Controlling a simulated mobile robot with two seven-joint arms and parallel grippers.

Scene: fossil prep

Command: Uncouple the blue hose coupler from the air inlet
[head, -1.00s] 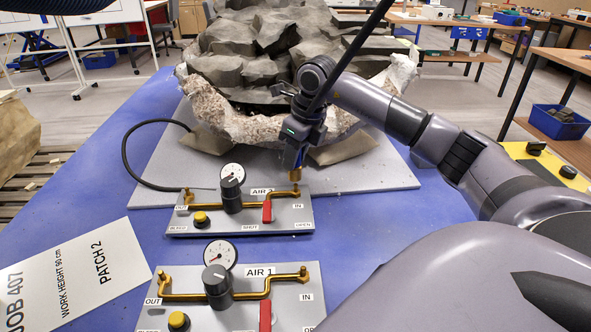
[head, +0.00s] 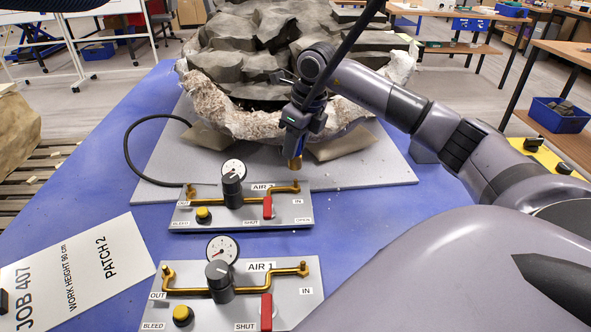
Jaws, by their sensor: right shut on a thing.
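The AIR 2 panel (head: 240,220) has a brass air inlet (head: 297,188) at its right end, marked IN. My right gripper (head: 296,142) is shut on the blue hose coupler, which is mostly hidden between the fingers. The coupler's brass end (head: 294,164) points down, a little above the inlet, and appears apart from it. A thick black hose (head: 350,45) runs from the gripper up to the top edge. The AIR 2 red lever (head: 267,207) points toward the front, by SHUT. The AIR 2 gauge (head: 234,169) sits above a black knob. My left gripper is not in view.
The AIR 1 panel (head: 200,313) stands nearer, with its own red lever (head: 266,312). A fossil block in a plaster jacket (head: 235,118) is close behind the gripper. A job sheet (head: 75,270) lies at left. Blue table is clear right of the panels.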

